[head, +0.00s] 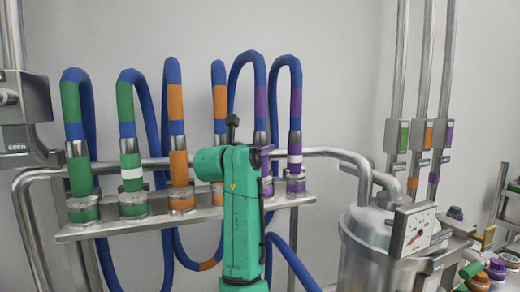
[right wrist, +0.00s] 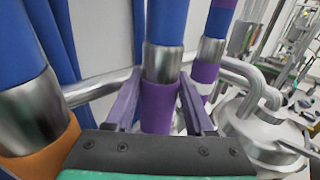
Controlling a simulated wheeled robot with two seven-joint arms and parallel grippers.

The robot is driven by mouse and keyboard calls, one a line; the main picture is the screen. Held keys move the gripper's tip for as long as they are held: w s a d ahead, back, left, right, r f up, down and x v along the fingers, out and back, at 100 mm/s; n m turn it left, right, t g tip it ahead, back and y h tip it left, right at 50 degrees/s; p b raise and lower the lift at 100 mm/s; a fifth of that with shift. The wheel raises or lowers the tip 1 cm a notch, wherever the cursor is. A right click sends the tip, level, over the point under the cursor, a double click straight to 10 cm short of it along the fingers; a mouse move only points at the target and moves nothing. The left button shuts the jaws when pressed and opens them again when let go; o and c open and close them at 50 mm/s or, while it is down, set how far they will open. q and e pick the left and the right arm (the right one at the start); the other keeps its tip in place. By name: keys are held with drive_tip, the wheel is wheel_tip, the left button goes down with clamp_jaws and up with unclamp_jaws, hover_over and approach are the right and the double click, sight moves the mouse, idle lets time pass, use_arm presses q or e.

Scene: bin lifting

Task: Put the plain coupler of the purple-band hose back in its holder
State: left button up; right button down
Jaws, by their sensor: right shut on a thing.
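The purple-band hose (head: 261,102) arches down at the right of the rack. Its plain purple coupler (right wrist: 159,108) is between the fingers of my right gripper (right wrist: 159,90), below a metal collar. In the head view my right gripper (head: 265,152) is shut around this coupler and largely hides it. The holder under it is mostly hidden by my arm, so I cannot tell whether the coupler is seated. The other purple coupler (head: 295,165), with a white ring, stands upright in the holder to the right. My left gripper is out of view.
The rack shelf (head: 150,222) also holds green couplers (head: 80,175) and an orange coupler (head: 180,167). A horizontal pipe (head: 330,152) runs behind to a metal tank (head: 365,250) with a gauge (head: 414,230). An orange coupler (right wrist: 35,130) is close left of my gripper.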

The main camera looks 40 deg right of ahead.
drive_tip(key=shift+f, duration=0.15)
idle(0.4)
drive_tip(key=shift+s, duration=0.1)
drive_tip(key=shift+c, duration=0.9)
unclamp_jaws()
drive_tip(key=b+v, duration=0.7)
drive_tip(key=v, duration=0.7)
drive_tip(key=shift+a, duration=0.2)
drive_tip(key=shift+s, duration=0.15)
